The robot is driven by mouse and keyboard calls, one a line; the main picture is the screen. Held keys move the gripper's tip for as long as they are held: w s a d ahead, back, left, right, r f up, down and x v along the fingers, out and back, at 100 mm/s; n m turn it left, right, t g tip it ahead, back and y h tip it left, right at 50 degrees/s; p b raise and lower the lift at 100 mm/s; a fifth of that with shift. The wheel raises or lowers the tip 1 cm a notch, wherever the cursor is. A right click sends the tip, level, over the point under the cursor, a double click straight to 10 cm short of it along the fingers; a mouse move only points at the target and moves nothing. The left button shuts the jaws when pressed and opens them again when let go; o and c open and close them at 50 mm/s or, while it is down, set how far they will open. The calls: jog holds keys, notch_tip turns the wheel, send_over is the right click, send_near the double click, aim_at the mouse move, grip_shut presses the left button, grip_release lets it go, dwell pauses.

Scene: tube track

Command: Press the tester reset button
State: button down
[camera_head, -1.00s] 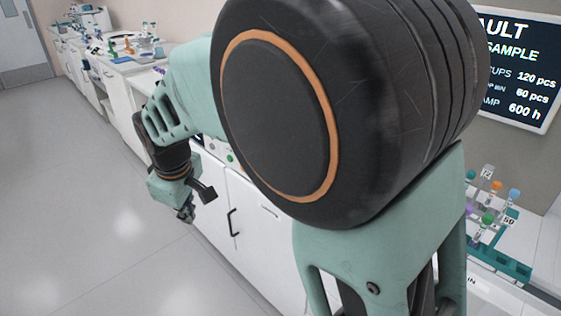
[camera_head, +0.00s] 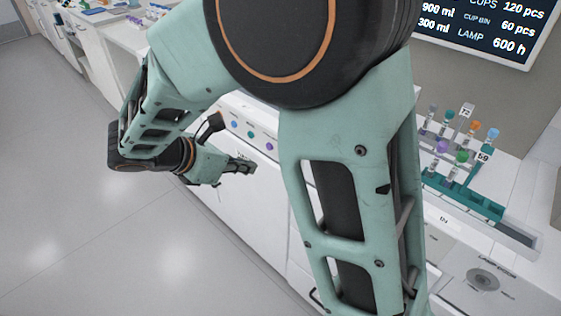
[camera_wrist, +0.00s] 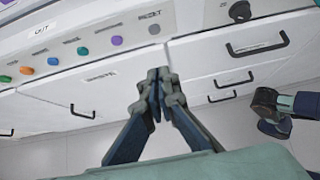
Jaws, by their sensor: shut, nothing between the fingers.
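In the wrist view a small grey button (camera_wrist: 154,29) sits on the white front panel, just below a label reading RESET (camera_wrist: 150,14). It is at the right end of a row of coloured buttons. My gripper (camera_wrist: 158,76) is shut and empty, with its tips below the grey button in the picture and apart from it. In the head view my gripper (camera_head: 245,166) is in front of the cabinet front, lower than the button row. The grey button cannot be made out in the head view, where my arm covers part of the panel.
A purple button (camera_wrist: 116,40) is left of the grey one, with green, blue and orange buttons further left. A black knob (camera_wrist: 239,11) is to the right. Drawer handles (camera_wrist: 257,47) stick out below. A tube rack (camera_head: 465,199) stands on the counter. The floor in front is clear.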

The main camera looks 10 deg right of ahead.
jog(key=shift+w+d+r+b+x, duration=0.15)
jog(key=shift+d+r+b+x, duration=0.15)
jog(key=shift+x, duration=1.8)
jog(key=shift+w+d+r+b+x, duration=0.25)
jog(key=shift+r+b+x, duration=0.2)
jog(key=shift+x, duration=1.7)
jog(key=shift+w+d+r+b+x, duration=0.1)
jog(key=shift+d+r+b+x, duration=0.2)
jog(key=shift+x, duration=1.8)
jog(key=shift+r, duration=0.1)
jog(key=shift+w+d+r, duration=0.1)
jog(key=shift+w+d, duration=0.4)
jog(key=shift+d, duration=0.25)
